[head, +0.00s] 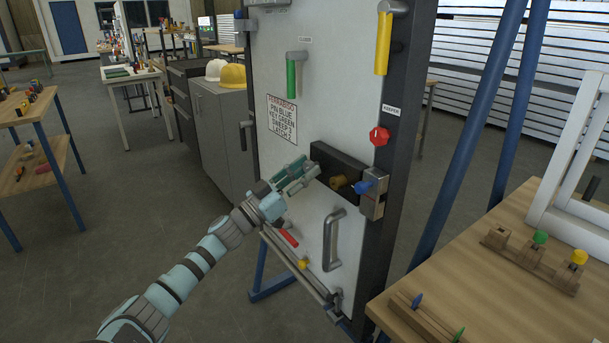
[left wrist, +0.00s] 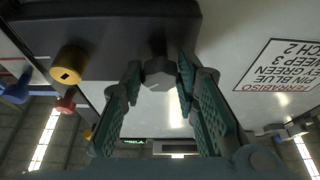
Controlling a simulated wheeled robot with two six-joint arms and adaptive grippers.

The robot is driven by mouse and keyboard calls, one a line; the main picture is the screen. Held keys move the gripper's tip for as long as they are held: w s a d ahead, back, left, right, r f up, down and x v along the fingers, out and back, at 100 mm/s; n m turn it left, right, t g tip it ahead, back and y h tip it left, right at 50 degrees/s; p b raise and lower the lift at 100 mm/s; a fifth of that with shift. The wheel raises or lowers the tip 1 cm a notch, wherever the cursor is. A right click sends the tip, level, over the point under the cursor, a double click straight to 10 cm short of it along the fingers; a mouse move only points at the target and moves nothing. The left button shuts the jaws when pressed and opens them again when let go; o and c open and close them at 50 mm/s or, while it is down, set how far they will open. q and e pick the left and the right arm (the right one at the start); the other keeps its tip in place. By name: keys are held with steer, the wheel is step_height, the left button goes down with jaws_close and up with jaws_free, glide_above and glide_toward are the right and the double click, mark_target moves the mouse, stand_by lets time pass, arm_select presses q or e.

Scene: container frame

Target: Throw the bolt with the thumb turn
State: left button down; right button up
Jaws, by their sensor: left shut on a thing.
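A dark lock case (head: 345,170) is fixed on the pale door panel (head: 350,105); it also fills the top of the left wrist view (left wrist: 110,35). A grey thumb turn (left wrist: 158,74) projects from the case between my left fingers. My left gripper (head: 308,174) is shut on the thumb turn, one finger on each side, as the left wrist view (left wrist: 160,85) shows. In the head view the fingers hide the turn. A brass cylinder (head: 338,182) sits on the case. A blue pin (head: 361,187) is at the metal keeper (head: 373,196) on the dark frame post. My right gripper is not in view.
A red knob (head: 379,136), a green handle (head: 291,79), a yellow handle (head: 383,43) and a grey pull handle (head: 331,240) stand out around the lock. A wooden bench (head: 470,270) is at the right. Open floor lies at the left.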

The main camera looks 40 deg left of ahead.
arm_select(q)
steer(key=m+g+h, duration=0.1)
steer(key=m+h, duration=0.1)
steer(key=m, duration=0.3)
steer(key=shift+a, duration=0.15)
steer(key=shift+m+g+h+b, duration=0.2)
steer(key=shift+m+g+h, duration=0.3)
steer(key=shift+m, duration=0.7)
steer(key=shift+m+g+h+b, duration=0.25)
steer(key=shift+m+h, duration=0.45)
steer(key=shift+m, duration=0.8)
steer(key=c, duration=1.2)
jaws_free()
steer(key=shift+c, duration=0.2)
steer(key=shift+s+a+f, duration=0.15)
steer(key=shift+s+a, duration=0.1)
steer(key=shift+s, duration=0.05)
steer(key=v, duration=1.1)
